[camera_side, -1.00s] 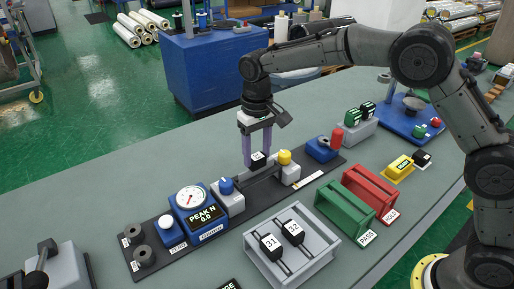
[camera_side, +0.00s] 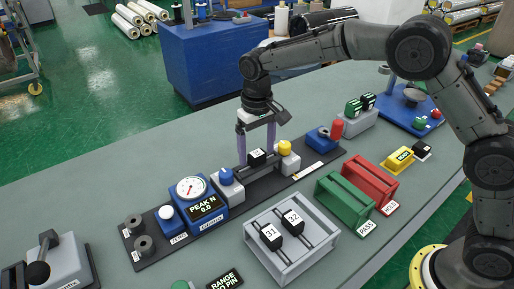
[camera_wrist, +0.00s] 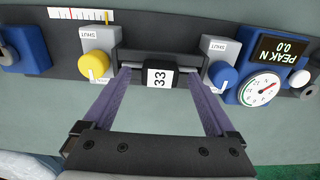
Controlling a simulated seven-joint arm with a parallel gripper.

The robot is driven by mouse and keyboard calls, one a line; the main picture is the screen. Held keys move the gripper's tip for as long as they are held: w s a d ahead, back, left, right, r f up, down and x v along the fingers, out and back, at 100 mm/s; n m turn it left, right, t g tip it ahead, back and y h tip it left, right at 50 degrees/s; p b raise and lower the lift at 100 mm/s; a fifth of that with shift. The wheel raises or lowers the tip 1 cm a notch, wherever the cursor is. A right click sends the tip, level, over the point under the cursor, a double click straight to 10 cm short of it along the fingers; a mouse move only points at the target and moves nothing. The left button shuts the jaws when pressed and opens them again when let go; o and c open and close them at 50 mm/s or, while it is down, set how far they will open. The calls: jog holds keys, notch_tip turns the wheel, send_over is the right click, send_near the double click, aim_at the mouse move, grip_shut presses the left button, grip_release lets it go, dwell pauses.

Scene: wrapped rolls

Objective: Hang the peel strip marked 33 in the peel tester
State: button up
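The strip marked 33 (camera_wrist: 159,78) has a black block with a white label. It lies in the peel tester (camera_wrist: 160,61), between the clamp with the yellow knob (camera_wrist: 95,65) and the clamp with the blue knob (camera_wrist: 222,75). The block also shows in the side view (camera_side: 256,156). My gripper (camera_wrist: 159,84) is open, with one purple finger on each side of the block and gaps between. In the side view my gripper (camera_side: 256,160) is down at the tester. Each clamp carries a SHUT label. How the strip's ends sit in the clamps is unclear.
A grey rack (camera_side: 247,240) in front holds strips 31 (camera_side: 270,236) and 32 (camera_side: 293,222). The green PASS bin (camera_side: 345,200) and red HOLD bin (camera_side: 369,180) stand right of it. The gauge (camera_side: 190,188) reads PEAK N 0.0.

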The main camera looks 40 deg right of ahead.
notch_tip(320, 180, up, 14)
dwell(0.7)
jog(key=shift+f, duration=0.1)
